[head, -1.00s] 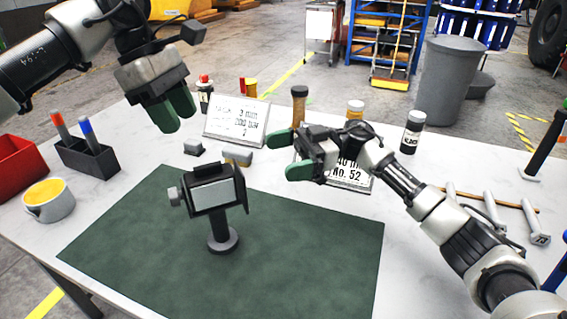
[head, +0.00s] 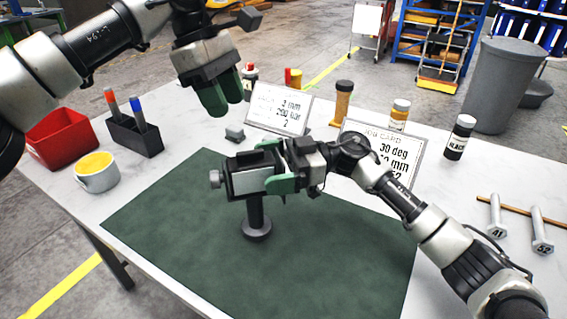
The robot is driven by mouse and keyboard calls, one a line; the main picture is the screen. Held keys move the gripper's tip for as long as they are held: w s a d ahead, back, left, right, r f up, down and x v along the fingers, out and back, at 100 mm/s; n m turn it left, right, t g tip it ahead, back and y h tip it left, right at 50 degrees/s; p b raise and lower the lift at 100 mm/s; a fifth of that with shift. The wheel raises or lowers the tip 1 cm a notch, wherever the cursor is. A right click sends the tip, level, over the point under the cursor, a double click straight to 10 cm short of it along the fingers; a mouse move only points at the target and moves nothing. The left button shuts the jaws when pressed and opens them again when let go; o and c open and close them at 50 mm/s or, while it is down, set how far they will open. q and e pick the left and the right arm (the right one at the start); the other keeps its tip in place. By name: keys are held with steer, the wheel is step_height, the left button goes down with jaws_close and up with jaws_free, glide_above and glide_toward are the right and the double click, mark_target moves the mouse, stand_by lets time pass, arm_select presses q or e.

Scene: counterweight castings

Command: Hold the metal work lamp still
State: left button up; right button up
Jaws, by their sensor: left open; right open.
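The metal work lamp (head: 257,222) stands upright on the green mat (head: 330,250), with a round dark base, a short post and a boxy head with a pale front panel and a side knob. My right gripper (head: 277,168) is at the right side of the lamp head, open. Its near green finger overlaps the head's right edge; I cannot tell whether it touches. The far finger is partly hidden. My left gripper (head: 224,97) is open and empty, pointing down above the table behind the lamp, its fingers seen nearly side by side.
Two cards (head: 279,108), bottles (head: 460,138) and a small grey block (head: 235,133) are behind. Bolts (head: 541,230) lie at the right. The front mat is clear.

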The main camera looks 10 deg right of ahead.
mark_target(247, 152)
steer(key=shift+c, duration=0.3)
arm_select(q)
steer(key=shift+c, duration=0.4)
arm_select(e)
steer(key=c, duration=1.3)
steer(key=shift+c, duration=0.2)
arm_select(q)
step_height(247, 152, up, 3)
steer(key=s+d+n+t+y, duration=0.2)
steer(key=d+n+y, duration=0.1)
steer(key=n, duration=0.4)
steer(key=shift+y, duration=0.3)
step_height(247, 152, down, 12)
steer(key=shift+c, duration=0.3)
jaws_close()
